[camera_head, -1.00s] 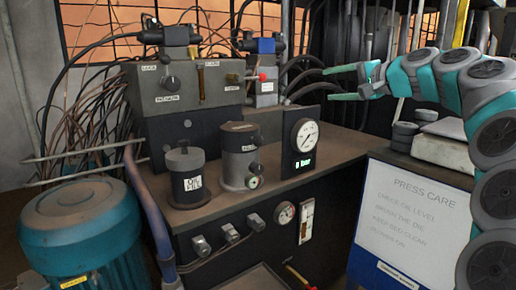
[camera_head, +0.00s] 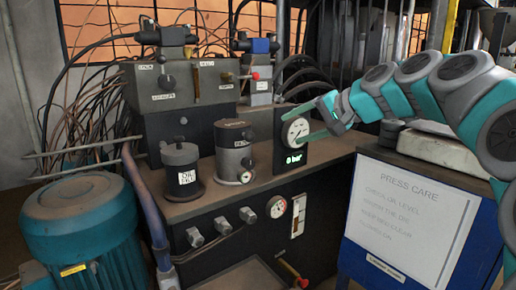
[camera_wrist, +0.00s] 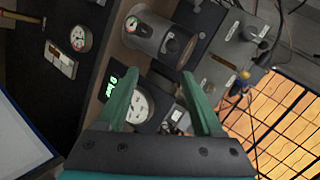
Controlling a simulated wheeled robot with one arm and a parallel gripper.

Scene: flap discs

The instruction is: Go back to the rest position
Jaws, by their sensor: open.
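My gripper (camera_head: 306,121) is open and empty, with its green fingers pointing left in the head view. It is in front of the black gauge block, which has a round white dial (camera_head: 296,131) and a green "0 bar" readout (camera_head: 294,158). In the wrist view the two fingers (camera_wrist: 160,95) are spread, with the dial (camera_wrist: 139,106) showing between and beyond them. I cannot tell the exact gap between fingers and block. My arm reaches in from the right.
A dark cylinder labelled as oil (camera_head: 181,172) and a grey cylinder (camera_head: 234,152) stand on the bench left of the block. A teal motor (camera_head: 84,235) is at the lower left. A "PRESS CARE" board (camera_head: 411,222) is at the right, below a pale scale-like box (camera_head: 440,148).

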